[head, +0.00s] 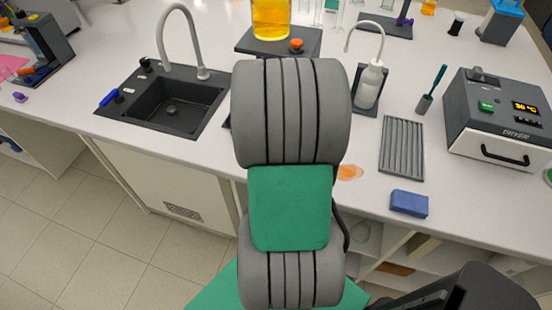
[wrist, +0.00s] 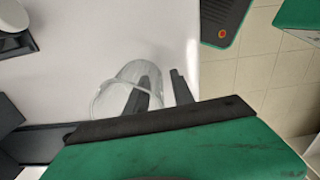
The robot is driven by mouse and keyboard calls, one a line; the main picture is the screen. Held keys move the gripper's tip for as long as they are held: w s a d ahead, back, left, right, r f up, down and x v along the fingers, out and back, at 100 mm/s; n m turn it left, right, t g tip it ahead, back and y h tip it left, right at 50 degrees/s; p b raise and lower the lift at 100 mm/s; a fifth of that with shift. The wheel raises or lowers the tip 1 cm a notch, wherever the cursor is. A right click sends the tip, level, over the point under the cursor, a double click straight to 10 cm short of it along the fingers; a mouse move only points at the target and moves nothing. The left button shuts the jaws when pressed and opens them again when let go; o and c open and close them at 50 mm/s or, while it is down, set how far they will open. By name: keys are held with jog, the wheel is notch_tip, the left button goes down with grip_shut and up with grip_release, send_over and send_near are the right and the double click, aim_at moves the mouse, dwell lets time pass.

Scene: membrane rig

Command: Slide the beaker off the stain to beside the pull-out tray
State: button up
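A clear glass beaker (wrist: 112,98) shows in the wrist view at my gripper (wrist: 160,80). The two dark fingers are apart. The left finger shows through the glass; I cannot tell whether it is inside or behind the beaker. The right finger is just outside the glass on the right. In the head view my arm hides the beaker and the fingers. An orange stain (head: 350,172) shows partly on the worktop, right of my arm. A grey dryer (head: 500,105) stands at the right, with a white front tray (head: 495,148) that has a black handle and looks shut.
A ridged grey mat (head: 402,148) and a blue sponge (head: 409,203) lie between the stain and the dryer. A wash bottle (head: 369,85) stands behind. A sink (head: 165,103) is at left. The worktop's front edge is close to the stain.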

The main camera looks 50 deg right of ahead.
notch_tip(320, 180, up, 8)
jog(key=shift+f+b, duration=0.1)
jog(key=shift+b, duration=0.5)
